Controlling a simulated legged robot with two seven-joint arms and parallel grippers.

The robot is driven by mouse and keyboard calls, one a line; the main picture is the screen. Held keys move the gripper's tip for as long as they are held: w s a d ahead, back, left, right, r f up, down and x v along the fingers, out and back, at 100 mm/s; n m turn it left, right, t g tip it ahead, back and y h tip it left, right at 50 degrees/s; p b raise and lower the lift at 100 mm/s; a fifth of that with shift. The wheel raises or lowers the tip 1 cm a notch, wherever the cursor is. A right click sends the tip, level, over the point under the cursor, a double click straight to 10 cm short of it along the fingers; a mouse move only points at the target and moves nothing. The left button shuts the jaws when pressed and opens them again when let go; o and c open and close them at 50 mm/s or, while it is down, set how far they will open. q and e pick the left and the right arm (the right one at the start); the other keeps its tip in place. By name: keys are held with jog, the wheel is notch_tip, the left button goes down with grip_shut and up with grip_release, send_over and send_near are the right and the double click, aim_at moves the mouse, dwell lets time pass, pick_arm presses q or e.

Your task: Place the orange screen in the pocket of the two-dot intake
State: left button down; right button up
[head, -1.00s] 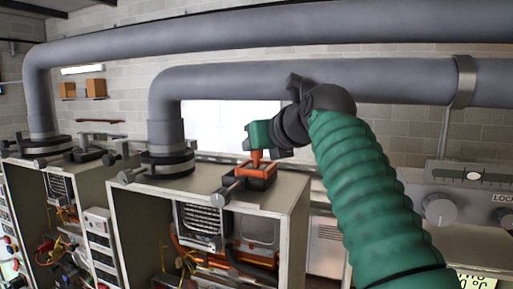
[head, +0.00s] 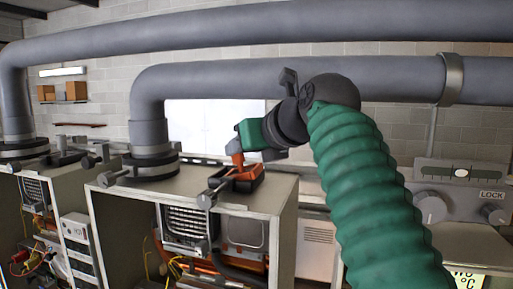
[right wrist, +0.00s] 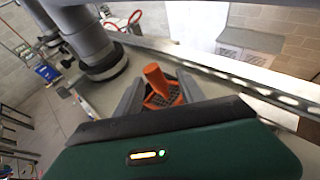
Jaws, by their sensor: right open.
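The orange screen (head: 240,172) has an upright orange handle and lies in a dark rimmed intake pocket (head: 256,184) on top of the middle heater cabinet. In the right wrist view the screen (right wrist: 160,84) shows dark mesh beside its handle, between my two grey fingers. The head view does not show clearly whether a finger touches the handle. I cannot make out any dots on the intake. My left gripper is not in view.
A thick grey pipe (head: 155,110) comes down into a black collar on the same cabinet. Clamp handles (head: 117,174) stick out along the cabinet's front edge. Another heater stands at the left. A control panel with knobs (head: 430,207) is at the right.

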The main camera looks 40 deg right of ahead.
jog(key=v, duration=0.8)
jog(key=shift+a+b, duration=0.3)
jog(key=shift+w+d+f, duration=0.1)
jog(key=shift+w+d, duration=0.15)
jog(key=shift+d, duration=0.05)
